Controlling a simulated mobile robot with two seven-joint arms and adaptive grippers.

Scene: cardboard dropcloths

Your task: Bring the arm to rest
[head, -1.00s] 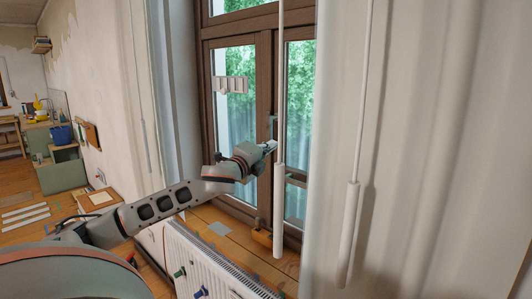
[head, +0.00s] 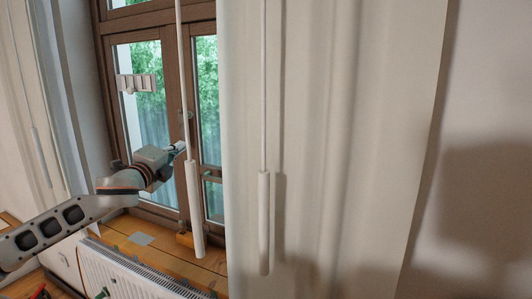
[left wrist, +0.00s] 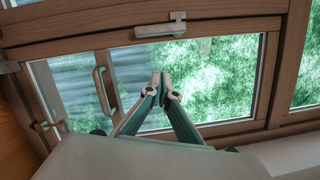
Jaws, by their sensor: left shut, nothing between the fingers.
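My left arm comes in from the left in the head view, with its gripper (head: 179,147) raised in front of the brown wooden window (head: 174,80). In the left wrist view the two fingers of the left gripper (left wrist: 160,82) come together at their tips, with nothing between them. They point toward the window glass (left wrist: 215,75). I cannot tell how far the tips are from the glass. The right gripper does not show.
A white radiator (head: 130,275) stands below the wooden sill (head: 190,258). White curtain (head: 330,130) fills the middle, and two pale rods (head: 195,210) hang near the gripper. A window handle (left wrist: 105,88) shows in the left wrist view.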

